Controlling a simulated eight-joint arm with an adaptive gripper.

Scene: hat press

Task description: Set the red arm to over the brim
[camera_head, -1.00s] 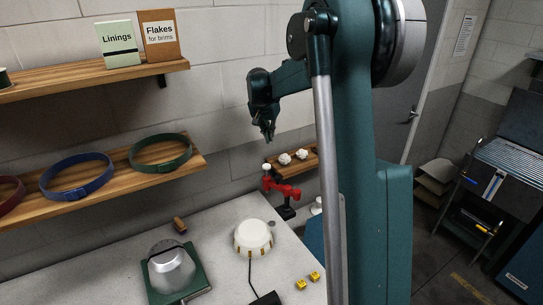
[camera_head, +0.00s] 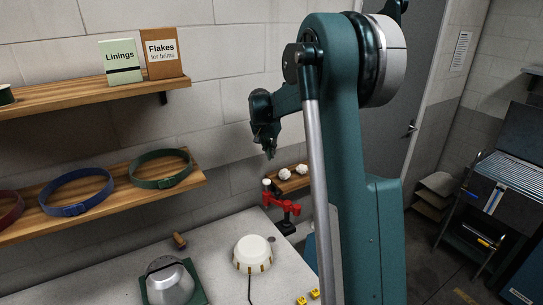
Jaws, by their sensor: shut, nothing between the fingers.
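The red arm (camera_head: 283,203) is mounted on a black base (camera_head: 285,227) at the back right of the table, with a white knob at its upper left end. The brim it refers to cannot be made out for certain; a round cream piece (camera_head: 252,254) with tan marks around its lower edge stands on the table to the left and in front of the red arm. My gripper (camera_head: 270,154) points downward, shut and empty, in the air above the red arm, and appears apart from it.
A grey dome on a green base (camera_head: 190,282) stands at the front left, with a small brown piece (camera_head: 179,241) behind it. Yellow blocks (camera_head: 308,298) lie at the front. Shelves with hat bands (camera_head: 75,190) and boxes (camera_head: 160,53) line the wall. A small shelf (camera_head: 292,184) holds white pieces.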

